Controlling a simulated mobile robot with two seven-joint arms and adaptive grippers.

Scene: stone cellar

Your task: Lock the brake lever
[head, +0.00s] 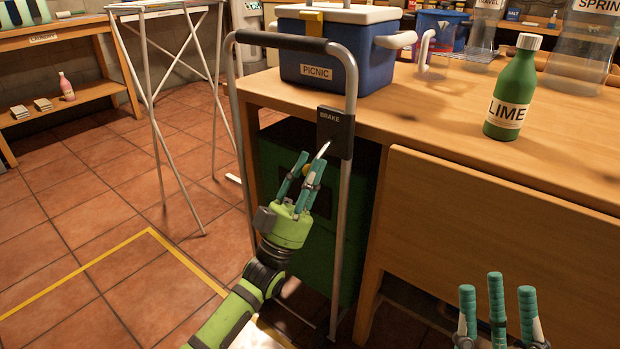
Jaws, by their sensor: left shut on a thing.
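The brake lever (322,150) is a thin pale metal bar. It comes out of the dark box marked BRAKE (335,130) on the right upright of a metal cart frame and slants down to the left. My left gripper (308,166) is shut on the lever's lower end, below and left of the box. A small orange part shows between its fingers; the rest of the grip is hidden by them. My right gripper (497,300) is at the bottom right with its fingers apart and empty, away from the lever.
The cart's handle (282,41) arches beside the wooden table (440,110). A blue PICNIC cooler (315,65) and a green LIME bottle (512,90) stand on the table. A folding rack (150,80) stands left. Tiled floor is clear at lower left.

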